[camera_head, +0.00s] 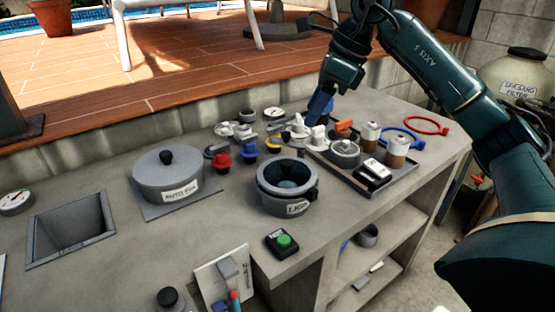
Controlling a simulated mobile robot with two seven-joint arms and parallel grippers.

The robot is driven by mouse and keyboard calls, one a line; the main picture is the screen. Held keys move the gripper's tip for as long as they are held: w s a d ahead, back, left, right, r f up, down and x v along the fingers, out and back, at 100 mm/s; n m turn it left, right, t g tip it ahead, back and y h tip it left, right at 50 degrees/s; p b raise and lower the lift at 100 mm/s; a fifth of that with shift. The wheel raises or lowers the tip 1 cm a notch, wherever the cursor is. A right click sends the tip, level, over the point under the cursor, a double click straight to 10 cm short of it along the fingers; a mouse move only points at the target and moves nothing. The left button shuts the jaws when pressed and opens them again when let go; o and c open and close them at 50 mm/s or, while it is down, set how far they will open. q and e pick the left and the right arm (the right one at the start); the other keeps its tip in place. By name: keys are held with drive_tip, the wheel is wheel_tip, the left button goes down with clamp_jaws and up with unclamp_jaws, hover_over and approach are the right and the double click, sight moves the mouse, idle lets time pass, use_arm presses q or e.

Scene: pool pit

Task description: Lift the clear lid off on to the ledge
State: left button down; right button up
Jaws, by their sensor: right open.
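A grey round pot (286,208) with a dark rim and a partly readable label stands at the middle of the counter. A bluish rounded shape shows within its rim; I cannot tell whether this is the clear lid or the pot's inside. The raised ledge (120,128) of pale stone runs behind the counter, below the wooden deck. My right gripper (318,112) points down above the cluster of fittings, behind and right of the pot and apart from it. It is open, with its fingertips partly hard to make out. My left gripper is not in view.
A lidded grey canister (168,180) stands left of the pot, beside a square basin (70,230). Coloured valves and fittings (250,152) crowd behind the pot. A dark tray (405,180) with jars is at right. A green button box (283,243) sits in front.

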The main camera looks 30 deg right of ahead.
hover_over(288, 162)
drive_tip(key=s+d, duration=0.1)
drive_tip(key=d, duration=0.1)
wheel_tip(288, 162, down, 7)
drive_tip(key=shift+a+f, duration=0.1)
drive_tip(key=shift+f, duration=0.1)
drive_tip(key=x, duration=0.5)
drive_tip(key=shift+s+f, duration=0.15)
drive_tip(key=shift+s, duration=0.15)
clamp_jaws()
wheel_tip(288, 162, up, 10)
idle(0.5)
